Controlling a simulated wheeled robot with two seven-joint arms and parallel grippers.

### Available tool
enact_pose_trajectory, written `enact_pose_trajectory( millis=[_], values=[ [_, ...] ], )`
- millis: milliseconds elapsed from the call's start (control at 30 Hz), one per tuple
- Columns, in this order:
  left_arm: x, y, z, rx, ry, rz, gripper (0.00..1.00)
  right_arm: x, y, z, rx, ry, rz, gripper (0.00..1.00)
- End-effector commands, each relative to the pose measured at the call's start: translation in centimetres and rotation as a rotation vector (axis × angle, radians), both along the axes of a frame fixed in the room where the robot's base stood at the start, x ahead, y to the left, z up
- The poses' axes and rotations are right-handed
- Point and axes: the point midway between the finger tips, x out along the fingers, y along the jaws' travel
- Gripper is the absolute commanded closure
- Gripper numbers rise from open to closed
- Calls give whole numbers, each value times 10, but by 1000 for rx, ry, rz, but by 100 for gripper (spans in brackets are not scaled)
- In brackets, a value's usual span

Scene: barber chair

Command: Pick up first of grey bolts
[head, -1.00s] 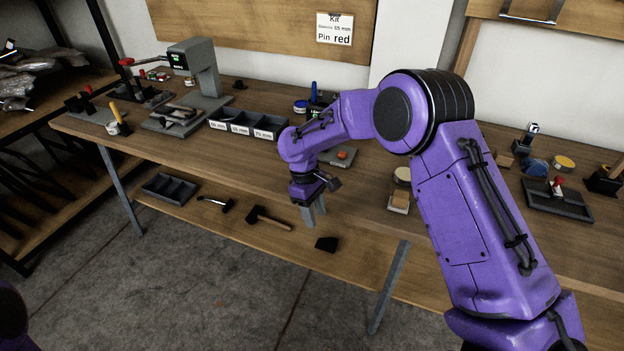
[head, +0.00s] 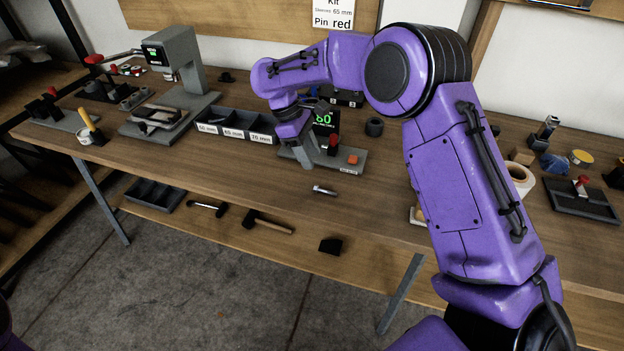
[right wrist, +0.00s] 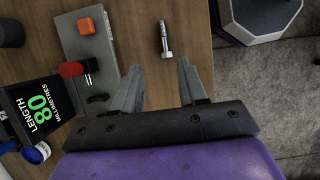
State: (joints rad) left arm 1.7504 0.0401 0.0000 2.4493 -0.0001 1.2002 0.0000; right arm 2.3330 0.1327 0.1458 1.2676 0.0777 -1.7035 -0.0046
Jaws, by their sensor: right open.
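A grey bolt (head: 325,190) lies alone on the workbench (head: 240,178), near its front edge. The bolt also shows in the right wrist view (right wrist: 164,40), just beyond my fingertips. My right gripper (head: 306,160) points down above the bench, just left of and behind the bolt in the head view. In the right wrist view my right gripper (right wrist: 158,75) has its fingers apart with nothing between them. My left gripper is out of view.
A length gauge with a green "80" display (head: 326,120) and a grey base with an orange block (head: 352,160) stands close by the right gripper. Labelled bins (head: 235,128) lie to the left. Bare bench lies around the bolt.

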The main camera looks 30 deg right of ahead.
Motion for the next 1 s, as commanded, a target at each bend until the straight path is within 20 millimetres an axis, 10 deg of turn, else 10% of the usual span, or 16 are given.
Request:
enact_pose_trajectory(
  millis=[600, 867, 1000],
  values=[
    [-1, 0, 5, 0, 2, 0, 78, -29, -18, -91, 1, 2, 5, 58],
    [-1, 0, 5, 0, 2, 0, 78, -31, -19, -95, -1, 0, 4, 58],
    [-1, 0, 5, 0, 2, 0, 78, -31, -19, -95, -1, 0, 4, 100]
  ],
)
